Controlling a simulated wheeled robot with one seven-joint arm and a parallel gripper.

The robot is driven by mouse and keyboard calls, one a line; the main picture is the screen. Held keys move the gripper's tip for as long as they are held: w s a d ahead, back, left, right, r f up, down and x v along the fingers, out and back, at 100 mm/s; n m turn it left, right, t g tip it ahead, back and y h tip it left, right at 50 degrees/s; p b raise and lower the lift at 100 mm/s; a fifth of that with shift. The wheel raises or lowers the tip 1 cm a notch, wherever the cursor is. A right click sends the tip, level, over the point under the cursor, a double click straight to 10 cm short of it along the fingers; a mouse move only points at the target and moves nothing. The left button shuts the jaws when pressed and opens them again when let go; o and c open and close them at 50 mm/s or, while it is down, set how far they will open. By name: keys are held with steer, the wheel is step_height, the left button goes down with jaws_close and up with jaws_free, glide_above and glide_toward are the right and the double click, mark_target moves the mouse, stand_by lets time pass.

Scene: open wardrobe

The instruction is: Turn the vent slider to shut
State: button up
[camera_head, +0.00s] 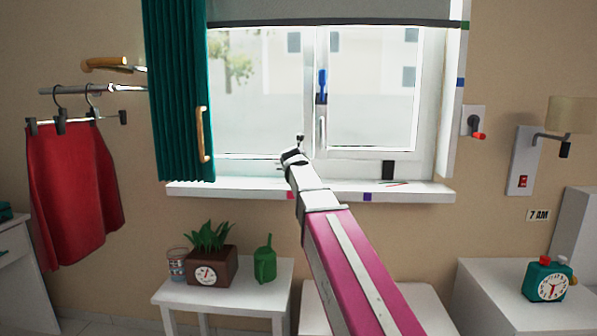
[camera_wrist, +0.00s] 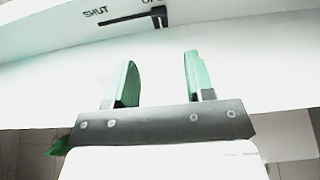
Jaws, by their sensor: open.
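The vent slider (camera_wrist: 159,16) shows at the top of the wrist view as a dark knob in a dark slot on a white surface. The word SHUT is printed at the slot's left end, and a partly cut-off word starting with OP is at the right. The knob is at the right end, by the OP word. My gripper (camera_wrist: 158,82) has two green fingers, apart and empty, below the slot in that view and not touching the knob. In the head view my gripper (camera_head: 295,152) is in front of the lower window frame; I cannot make out the slider there.
The window sill (camera_head: 235,190) runs below my gripper. A blue-topped window handle (camera_head: 321,83) and a white latch are on the middle post. A green curtain (camera_head: 180,90) hangs at the left.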

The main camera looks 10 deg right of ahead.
steer(key=x, duration=1)
